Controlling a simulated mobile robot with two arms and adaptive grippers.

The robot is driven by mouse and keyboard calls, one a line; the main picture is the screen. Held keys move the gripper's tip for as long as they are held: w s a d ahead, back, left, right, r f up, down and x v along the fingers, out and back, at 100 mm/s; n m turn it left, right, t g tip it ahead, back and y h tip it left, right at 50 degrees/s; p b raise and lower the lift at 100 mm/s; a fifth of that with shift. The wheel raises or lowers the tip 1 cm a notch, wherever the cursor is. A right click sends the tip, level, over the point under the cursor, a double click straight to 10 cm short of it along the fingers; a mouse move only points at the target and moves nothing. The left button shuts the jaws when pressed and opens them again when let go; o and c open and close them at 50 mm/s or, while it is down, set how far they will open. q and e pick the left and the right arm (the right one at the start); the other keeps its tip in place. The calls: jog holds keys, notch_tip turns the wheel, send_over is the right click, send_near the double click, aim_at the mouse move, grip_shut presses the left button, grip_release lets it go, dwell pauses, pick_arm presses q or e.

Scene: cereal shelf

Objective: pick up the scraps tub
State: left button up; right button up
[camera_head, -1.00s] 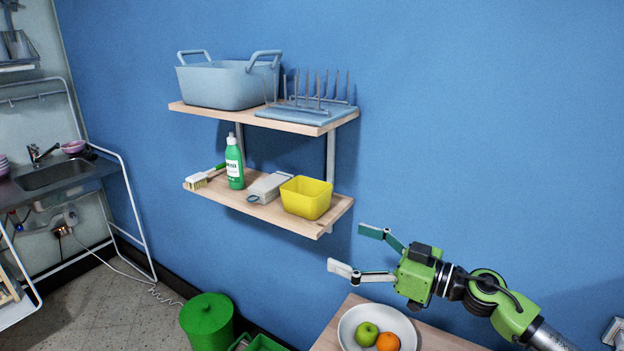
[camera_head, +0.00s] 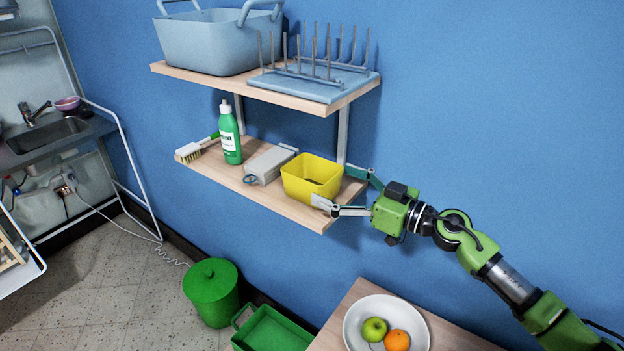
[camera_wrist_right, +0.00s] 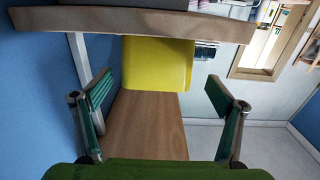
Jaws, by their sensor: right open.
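The yellow tub (camera_head: 311,183), which I take as the scraps tub, stands upright at the right end of the lower shelf (camera_head: 262,198). It also shows in the right wrist view (camera_wrist_right: 157,68), ahead and centred between my fingers. My right gripper (camera_head: 338,189) is open at the tub's right side. One fingertip is in front of the tub's near right corner, the other by its far right side. No grip shows, and I cannot tell whether the near finger touches it. My left gripper is not in view.
The upper shelf (camera_head: 300,109) overhangs, carrying a grey-blue basin (camera_head: 213,43) and a rack (camera_head: 312,82). A fruit bowl (camera_head: 360,313) sits below.

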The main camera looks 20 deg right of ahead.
aim_at(293, 167)
jog(key=shift+f+p+x, duration=0.1)
jog(key=shift+p+x, duration=0.2)
jog(key=shift+x, duration=1.5)
jog(key=shift+f+p+x, duration=0.15)
jog(key=shift+p+x, duration=0.15)
jog(key=shift+x, duration=1.45)
jog(key=shift+w+d, duration=0.1)
jog(key=shift+d, duration=0.1)
jog(key=shift+c, duration=0.5)
jog(key=c, duration=1.1)
